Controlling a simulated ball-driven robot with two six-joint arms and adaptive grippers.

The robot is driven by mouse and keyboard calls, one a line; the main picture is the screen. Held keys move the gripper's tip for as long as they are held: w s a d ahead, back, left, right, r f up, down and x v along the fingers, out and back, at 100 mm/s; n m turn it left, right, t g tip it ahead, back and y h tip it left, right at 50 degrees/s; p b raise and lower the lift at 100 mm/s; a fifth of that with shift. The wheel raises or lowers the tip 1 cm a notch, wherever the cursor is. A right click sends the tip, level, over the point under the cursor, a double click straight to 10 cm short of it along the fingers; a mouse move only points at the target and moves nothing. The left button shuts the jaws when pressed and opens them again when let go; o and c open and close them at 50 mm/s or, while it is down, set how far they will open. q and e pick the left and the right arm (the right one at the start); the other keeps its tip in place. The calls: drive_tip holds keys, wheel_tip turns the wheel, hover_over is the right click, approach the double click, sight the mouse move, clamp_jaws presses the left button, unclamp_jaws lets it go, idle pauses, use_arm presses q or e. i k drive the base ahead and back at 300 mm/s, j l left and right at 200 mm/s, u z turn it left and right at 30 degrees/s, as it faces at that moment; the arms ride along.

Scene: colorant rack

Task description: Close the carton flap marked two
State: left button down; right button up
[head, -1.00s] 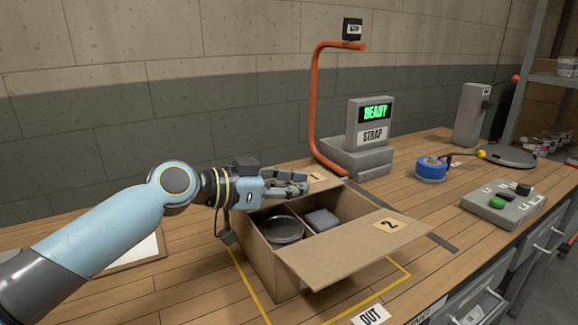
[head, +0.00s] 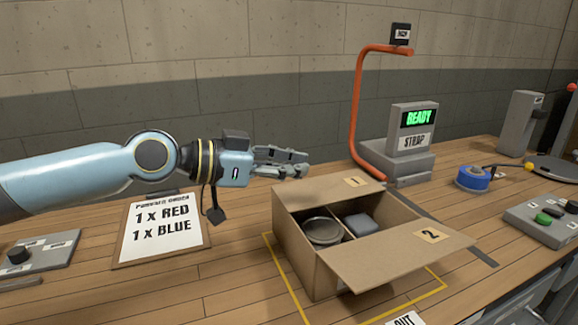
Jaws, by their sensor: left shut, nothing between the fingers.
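The open cardboard carton (head: 318,273) stands on the wooden bench inside a yellow outline. Its flap marked two (head: 405,251) sticks out toward the front right, folded outward. My left gripper (head: 303,163) is shut and empty, above and behind the carton's back left corner, apart from both flaps. My right gripper is not in view.
An orange post (head: 357,110) and the strap machine (head: 412,142) reading READY stand behind the carton. An order board (head: 160,228) lies to the left. Blue tape (head: 473,178) and a button box (head: 545,218) are on the right.

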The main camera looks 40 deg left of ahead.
sight(363, 265)
drive_tip(key=k+l, duration=1.25)
